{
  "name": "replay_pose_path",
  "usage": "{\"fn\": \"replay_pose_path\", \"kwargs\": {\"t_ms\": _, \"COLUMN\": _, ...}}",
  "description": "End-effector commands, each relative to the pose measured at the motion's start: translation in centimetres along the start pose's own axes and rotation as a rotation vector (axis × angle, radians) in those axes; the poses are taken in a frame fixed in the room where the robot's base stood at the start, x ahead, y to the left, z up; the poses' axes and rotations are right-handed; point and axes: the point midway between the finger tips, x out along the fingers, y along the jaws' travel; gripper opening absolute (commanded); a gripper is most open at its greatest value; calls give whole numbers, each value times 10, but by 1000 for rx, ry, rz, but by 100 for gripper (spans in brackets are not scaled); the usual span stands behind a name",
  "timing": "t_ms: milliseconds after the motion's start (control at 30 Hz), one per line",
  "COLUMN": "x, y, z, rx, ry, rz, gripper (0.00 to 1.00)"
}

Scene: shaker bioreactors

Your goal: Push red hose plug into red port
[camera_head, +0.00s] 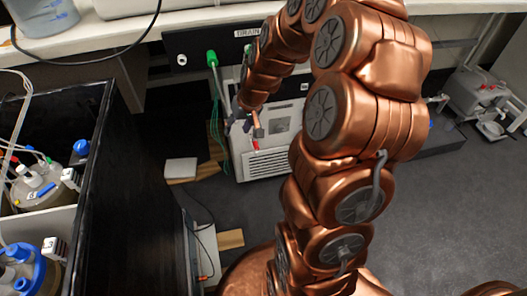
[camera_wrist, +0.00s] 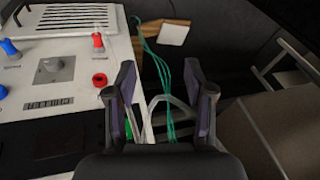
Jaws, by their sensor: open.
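The wrist view shows a red plug-like fitting (camera_wrist: 97,42) standing on the face of a white machine (camera_wrist: 60,65). A red ring-shaped port (camera_wrist: 100,79) is on the same machine, just left of my gripper's left finger. My gripper (camera_wrist: 160,85) is open, with nothing between its fingers; green hoses show in the gap, beyond it. In the head view, my gripper (camera_head: 239,107) is in front of the white machine and partly hidden by my arm. A small red part (camera_head: 256,146) shows just below it. I cannot tell whether a hose is attached to the red fitting.
A blue fitting (camera_wrist: 9,48) and blue ring (camera_wrist: 2,92) are left of the red ones. A green plug (camera_head: 212,58) sits on the dark drain panel. Green hoses (camera_head: 217,125) hang beside the machine. A black-walled box (camera_head: 118,190) with bottles stands left.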

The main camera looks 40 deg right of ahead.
Motion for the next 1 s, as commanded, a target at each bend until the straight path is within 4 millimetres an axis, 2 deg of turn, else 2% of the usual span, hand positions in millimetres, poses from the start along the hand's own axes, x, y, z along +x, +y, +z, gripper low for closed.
{"fn": "replay_pose_path", "kwargs": {"t_ms": 33, "x": 35, "y": 22, "z": -1, "rx": 28, "ry": 15, "rz": -1, "gripper": 53}}
{"fn": "replay_pose_path", "kwargs": {"t_ms": 200, "x": 96, "y": 81, "z": -17, "rx": 99, "ry": 91, "rz": 15, "gripper": 53}}
{"fn": "replay_pose_path", "kwargs": {"t_ms": 300, "x": 123, "y": 113, "z": -24, "rx": 136, "ry": 131, "rz": 30, "gripper": 53}}
{"fn": "replay_pose_path", "kwargs": {"t_ms": 433, "x": 146, "y": 143, "z": -27, "rx": 169, "ry": 163, "rz": 47, "gripper": 53}}
{"fn": "replay_pose_path", "kwargs": {"t_ms": 600, "x": 158, "y": 161, "z": -29, "rx": 187, "ry": 183, "rz": 59, "gripper": 53}}
{"fn": "replay_pose_path", "kwargs": {"t_ms": 767, "x": 165, "y": 162, "z": -30, "rx": 189, "ry": 185, "rz": 60, "gripper": 53}}
{"fn": "replay_pose_path", "kwargs": {"t_ms": 1000, "x": 191, "y": 164, "z": -34, "rx": 189, "ry": 183, "rz": 59, "gripper": 53}}
